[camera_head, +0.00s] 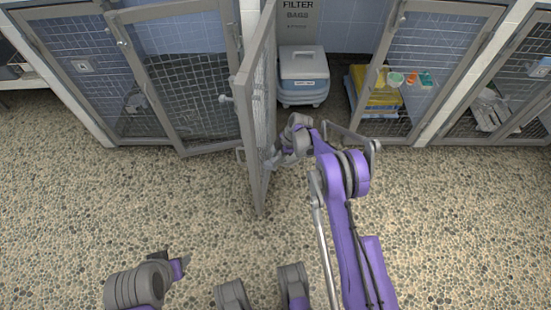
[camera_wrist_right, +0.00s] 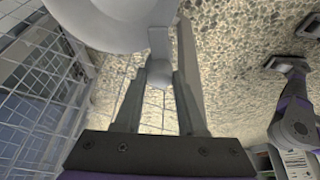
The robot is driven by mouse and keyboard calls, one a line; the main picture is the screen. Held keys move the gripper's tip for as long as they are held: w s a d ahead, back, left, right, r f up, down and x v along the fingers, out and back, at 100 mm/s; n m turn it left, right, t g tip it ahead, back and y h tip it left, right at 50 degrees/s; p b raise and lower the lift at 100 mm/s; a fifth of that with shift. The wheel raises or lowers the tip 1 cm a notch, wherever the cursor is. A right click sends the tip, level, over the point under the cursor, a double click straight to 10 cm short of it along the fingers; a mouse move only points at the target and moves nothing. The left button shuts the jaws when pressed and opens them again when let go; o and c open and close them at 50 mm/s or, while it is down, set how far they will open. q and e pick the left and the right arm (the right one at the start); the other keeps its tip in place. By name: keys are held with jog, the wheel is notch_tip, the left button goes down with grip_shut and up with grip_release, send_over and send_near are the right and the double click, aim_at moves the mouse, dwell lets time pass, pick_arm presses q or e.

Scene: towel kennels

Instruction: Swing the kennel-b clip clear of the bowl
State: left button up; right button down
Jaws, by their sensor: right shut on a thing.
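My right gripper (camera_wrist_right: 161,84) is shut on a narrow grey tab (camera_wrist_right: 158,58), which looks like the kennel-b clip. The tab hangs from the rim side of a pale round bowl-like thing (camera_wrist_right: 115,12) at the top of the right wrist view. They look joined or touching; I cannot tell which. In the head view my right arm reaches to the open mesh door (camera_head: 262,95), and the gripper end is beside its right face. The clip is hard to make out there. My left gripper (camera_head: 180,265) is low at the left, away from the doors; its fingers are too small to read.
The mesh door stands swung out into the room. Behind it are a blue-and-white carrier box (camera_head: 303,72) and yellow towels (camera_head: 378,92) with small cups. More mesh kennel doors (camera_head: 185,75) line both sides. The pebbled floor (camera_head: 440,220) is clear.

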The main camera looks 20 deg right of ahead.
jog(key=m+t, duration=0.1)
jog(key=m, duration=0.2)
jog(key=m+t+h+b, duration=0.1)
jog(key=m, duration=0.2)
jog(key=shift+s, duration=0.2)
jog(key=m, duration=0.2)
jog(key=m+t+h+b, duration=0.1)
jog(key=m, duration=0.2)
jog(key=shift+a+t+h, duration=0.2)
jog(key=shift+t+h, duration=0.1)
jog(key=shift+m, duration=0.5)
jog(key=c, duration=0.5)
grip_release()
jog(key=p+v, duration=0.2)
jog(key=v, duration=0.9)
jog(key=shift+a, duration=0.1)
